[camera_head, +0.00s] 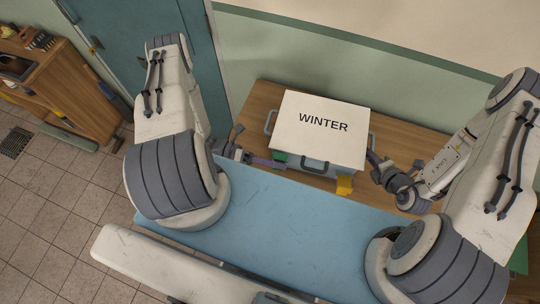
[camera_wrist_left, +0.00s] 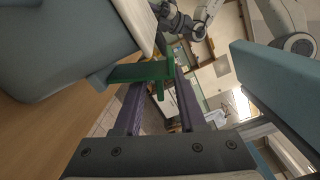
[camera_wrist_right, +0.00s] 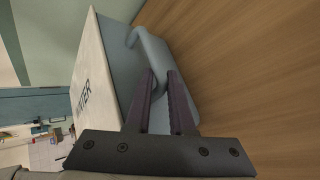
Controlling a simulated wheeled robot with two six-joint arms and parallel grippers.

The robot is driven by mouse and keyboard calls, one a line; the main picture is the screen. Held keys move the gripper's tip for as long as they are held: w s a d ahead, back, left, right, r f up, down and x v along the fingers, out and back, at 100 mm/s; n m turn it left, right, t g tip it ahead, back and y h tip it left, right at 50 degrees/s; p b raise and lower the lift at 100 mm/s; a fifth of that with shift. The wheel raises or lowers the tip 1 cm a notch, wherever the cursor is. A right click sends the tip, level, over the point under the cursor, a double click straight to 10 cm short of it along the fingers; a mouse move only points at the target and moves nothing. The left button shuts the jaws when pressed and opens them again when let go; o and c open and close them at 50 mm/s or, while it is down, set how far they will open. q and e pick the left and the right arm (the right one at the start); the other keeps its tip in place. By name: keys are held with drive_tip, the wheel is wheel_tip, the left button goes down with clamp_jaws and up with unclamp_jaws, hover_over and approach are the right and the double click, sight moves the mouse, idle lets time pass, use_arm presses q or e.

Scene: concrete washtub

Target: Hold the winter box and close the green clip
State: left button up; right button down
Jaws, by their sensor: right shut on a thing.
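The winter box (camera_head: 318,127) is a grey-blue box with a white lid marked WINTER, standing on the wooden table. In the left wrist view the green clip (camera_wrist_left: 142,72) sticks out from the box wall at the fingertips. My left gripper (camera_head: 276,163) is open, with its purple fingers apart at the green clip. My right gripper (camera_head: 373,157) is shut on the grey handle (camera_wrist_right: 150,50) at the box's right end; the handle passes between the fingertips in the right wrist view.
The wooden table (camera_head: 262,98) stands against a green wall, with bare wood left of the box. A light blue surface (camera_head: 270,215) lies in front of it. A wooden cabinet (camera_head: 75,85) with tools stands at the far left. A blue door (camera_head: 130,40) is behind my left arm.

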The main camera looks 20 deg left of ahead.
use_arm(q)
drive_tip(key=a, duration=0.8)
drive_tip(key=shift+s+a, duration=0.25)
drive_tip(key=shift+s, duration=0.15)
drive_tip(key=d, duration=1.2)
drive_tip(key=shift+w, duration=0.3)
drive_tip(key=shift+f, duration=0.1)
clamp_jaws()
